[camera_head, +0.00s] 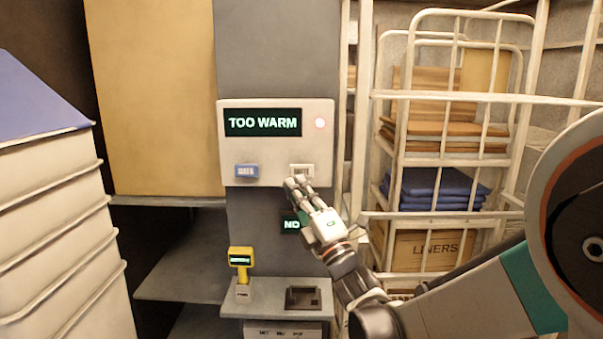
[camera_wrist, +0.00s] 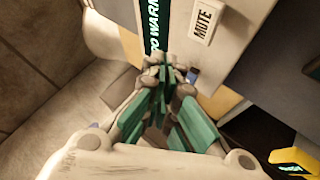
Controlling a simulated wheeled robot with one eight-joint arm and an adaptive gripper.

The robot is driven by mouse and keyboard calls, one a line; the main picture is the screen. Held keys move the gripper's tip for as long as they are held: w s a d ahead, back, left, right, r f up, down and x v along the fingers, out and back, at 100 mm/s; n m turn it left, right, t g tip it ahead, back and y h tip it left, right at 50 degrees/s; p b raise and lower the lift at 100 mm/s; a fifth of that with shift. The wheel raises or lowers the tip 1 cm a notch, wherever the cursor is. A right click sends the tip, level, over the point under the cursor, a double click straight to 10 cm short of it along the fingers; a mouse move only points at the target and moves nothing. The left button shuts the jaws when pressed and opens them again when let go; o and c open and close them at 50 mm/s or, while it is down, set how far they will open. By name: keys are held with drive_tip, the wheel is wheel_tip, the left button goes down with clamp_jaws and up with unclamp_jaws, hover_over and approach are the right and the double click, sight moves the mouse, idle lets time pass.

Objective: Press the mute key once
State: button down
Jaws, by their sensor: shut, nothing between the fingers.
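The white mute key (camera_head: 302,169) is at the lower right of a pale wall panel (camera_head: 270,147). In the wrist view the fingertips (camera_wrist: 176,76) point toward the panel, to one side of the mute key. I cannot tell whether they touch the panel.
The panel's display (camera_head: 263,122) reads "TOO WARM", and a pinkish light (camera_head: 320,123) glows beside it. Below, a yellow handheld device (camera_head: 241,259) stands on a small shelf (camera_head: 262,310). A wire cage trolley (camera_head: 455,97) is at right, and stacked white containers (camera_head: 55,220) are at left.

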sight(302, 169)
drive_tip(key=shift+w+d, duration=0.1)
drive_tip(key=shift+w, duration=2.3)
drive_tip(key=shift+w, duration=0.1)
drive_tip(key=shift+w, duration=0.3)
drive_tip(key=shift+w, duration=0.3)
drive_tip(key=shift+w+r, duration=0.25)
idle(1.1)
drive_tip(key=shift+s+f+b, duration=0.1)
drive_tip(key=shift+b, duration=0.2)
drive_tip(key=shift+s+f, duration=0.25)
drive_tip(key=shift+s, duration=0.2)
